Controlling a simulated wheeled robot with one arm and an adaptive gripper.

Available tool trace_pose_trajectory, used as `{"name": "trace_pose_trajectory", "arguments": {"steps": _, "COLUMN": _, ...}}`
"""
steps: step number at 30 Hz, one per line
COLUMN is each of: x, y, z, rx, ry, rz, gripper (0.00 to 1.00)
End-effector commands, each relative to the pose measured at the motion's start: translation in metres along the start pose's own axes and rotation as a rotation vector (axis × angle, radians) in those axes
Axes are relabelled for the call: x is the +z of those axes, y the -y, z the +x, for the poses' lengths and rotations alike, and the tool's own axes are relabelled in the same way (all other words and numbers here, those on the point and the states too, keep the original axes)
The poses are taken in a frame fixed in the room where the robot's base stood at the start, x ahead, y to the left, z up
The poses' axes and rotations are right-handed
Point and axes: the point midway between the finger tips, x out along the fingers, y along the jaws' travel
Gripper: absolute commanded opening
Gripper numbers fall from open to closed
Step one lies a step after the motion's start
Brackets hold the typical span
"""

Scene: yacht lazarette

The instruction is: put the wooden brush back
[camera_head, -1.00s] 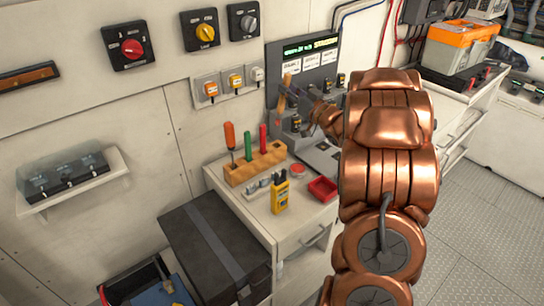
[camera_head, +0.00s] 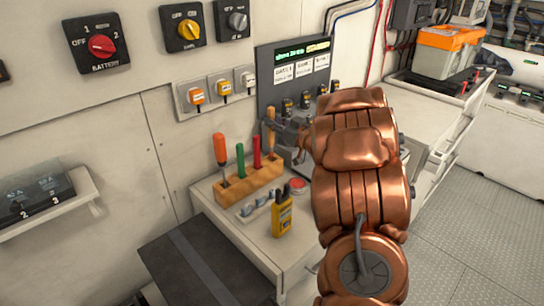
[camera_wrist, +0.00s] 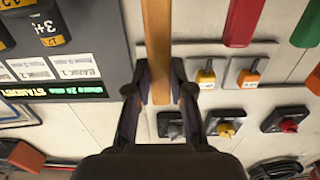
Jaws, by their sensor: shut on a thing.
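The wooden brush shows as a light wooden handle (camera_head: 271,130), upright above the right end of the wooden tool block (camera_head: 240,192). In the wrist view the handle (camera_wrist: 158,45) runs between my two fingers. My gripper (camera_head: 274,126) is shut on it; the gripper also shows in the wrist view (camera_wrist: 160,88). The block holds an orange-handled tool (camera_head: 220,150), a green one (camera_head: 240,160) and a red one (camera_head: 256,152). The brush's lower end is partly hidden, so I cannot tell if it is in the block.
A yellow handheld device (camera_head: 282,214) stands in front of the block, beside a grey wrench-like tool (camera_head: 256,206) and a red button (camera_head: 298,186). A grey panel (camera_head: 285,75) with a display stands close behind my gripper. A dark chest (camera_head: 205,268) is at the lower left.

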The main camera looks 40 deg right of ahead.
Motion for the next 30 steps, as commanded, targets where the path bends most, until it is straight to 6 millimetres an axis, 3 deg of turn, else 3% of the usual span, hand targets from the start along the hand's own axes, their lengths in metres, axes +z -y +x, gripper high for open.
{"name": "trace_pose_trajectory", "arguments": {"steps": 4, "x": 0.020, "y": 0.000, "z": 0.000, "rx": 0.000, "ry": 0.000, "rz": 0.002, "gripper": 0.00}}
{"name": "trace_pose_trajectory", "arguments": {"steps": 14, "x": 0.040, "y": 0.000, "z": 0.000, "rx": 0.000, "ry": -0.002, "rz": 0.001, "gripper": 0.00}}
{"name": "trace_pose_trajectory", "arguments": {"steps": 22, "x": 0.069, "y": 0.000, "z": 0.000, "rx": 0.000, "ry": 0.001, "rz": 0.001, "gripper": 0.00}}
{"name": "trace_pose_trajectory", "arguments": {"steps": 30, "x": 0.075, "y": 0.000, "z": 0.000, "rx": 0.000, "ry": -0.002, "rz": -0.001, "gripper": 0.00}}
